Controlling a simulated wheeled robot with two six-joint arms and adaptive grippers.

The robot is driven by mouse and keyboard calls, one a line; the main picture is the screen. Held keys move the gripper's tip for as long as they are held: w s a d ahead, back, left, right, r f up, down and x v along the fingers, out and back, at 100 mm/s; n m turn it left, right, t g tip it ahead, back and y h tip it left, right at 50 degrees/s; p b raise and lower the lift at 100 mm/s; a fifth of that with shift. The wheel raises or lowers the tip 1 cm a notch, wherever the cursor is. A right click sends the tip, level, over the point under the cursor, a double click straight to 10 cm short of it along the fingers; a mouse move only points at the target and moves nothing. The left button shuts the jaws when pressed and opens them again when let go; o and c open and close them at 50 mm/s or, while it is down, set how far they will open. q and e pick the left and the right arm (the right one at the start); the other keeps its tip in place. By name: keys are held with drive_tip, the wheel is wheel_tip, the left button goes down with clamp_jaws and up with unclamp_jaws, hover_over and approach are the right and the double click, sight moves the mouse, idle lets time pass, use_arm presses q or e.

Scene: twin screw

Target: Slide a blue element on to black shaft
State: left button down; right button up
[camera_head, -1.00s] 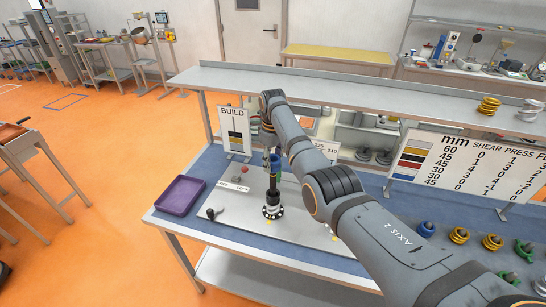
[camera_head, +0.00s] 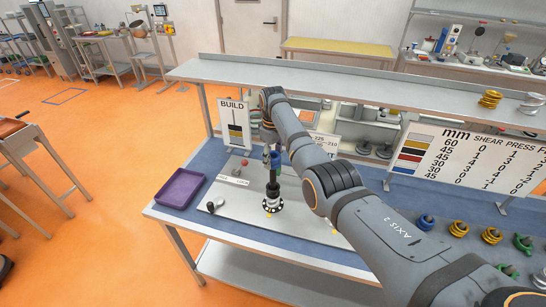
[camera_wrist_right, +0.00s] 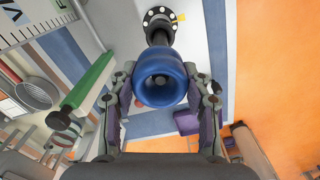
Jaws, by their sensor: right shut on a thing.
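The black shaft (camera_head: 272,186) stands upright on a round black flange (camera_head: 272,203) on the work table. In the right wrist view the flange (camera_wrist_right: 159,18) and part of the shaft (camera_wrist_right: 160,38) show beyond the blue element. The blue element (camera_wrist_right: 160,82) is a thick ring or sleeve, held between the two fingers of my right gripper (camera_wrist_right: 163,100). In the head view the blue element (camera_head: 276,158) is at the top of the shaft, under my right wrist. I cannot tell whether it is around the shaft's tip or just above it. My left gripper is not in view.
A purple tray (camera_head: 181,188) lies at the table's left. A build sign (camera_head: 234,124) stands behind the shaft, and a number board (camera_head: 462,165) is at the right. Several blue, yellow and green elements (camera_head: 458,229) lie at the right. A raised shelf (camera_head: 350,85) runs behind the table.

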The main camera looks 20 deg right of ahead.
sight(273, 174)
drive_tip(key=shift+f+b, duration=1.2)
drive_tip(key=shift+f, duration=1.2)
drive_tip(key=shift+f+b, duration=1.15)
drive_tip(key=shift+f, duration=0.55)
drive_tip(key=o, duration=0.9)
drive_tip(key=shift+f, duration=0.1)
drive_tip(key=shift+c, duration=0.2)
drive_tip(key=o, duration=0.5)
drive_tip(key=shift+o, duration=0.2)
wheel_tip(273, 174, up, 12)
drive_tip(key=shift+r, duration=0.1)
